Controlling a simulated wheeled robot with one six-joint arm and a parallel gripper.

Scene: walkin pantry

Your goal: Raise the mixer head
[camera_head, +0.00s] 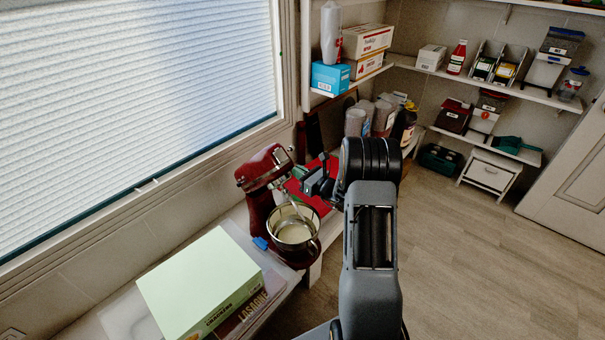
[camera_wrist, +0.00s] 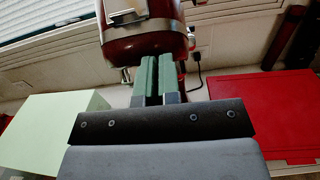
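The red stand mixer (camera_head: 261,168) stands on the counter by the window. Its head looks tilted, with the front end higher than the back. A slanted beater reaches down from the head to the metal bowl (camera_head: 293,226). My gripper (camera_head: 308,175) is just right of the head's front end. In the wrist view, the mixer head (camera_wrist: 148,48) fills the top middle, and the green fingers of my gripper (camera_wrist: 158,72) reach up to its lower edge. The fingers are together with nothing seen between them. Whether they touch the head is unclear.
A pale green box (camera_head: 200,283) lies on the counter in front of the mixer. A red board (camera_wrist: 268,105) lies to the right in the wrist view. Several canisters and a dark bottle (camera_head: 404,122) stand behind my arm. The floor at right is clear.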

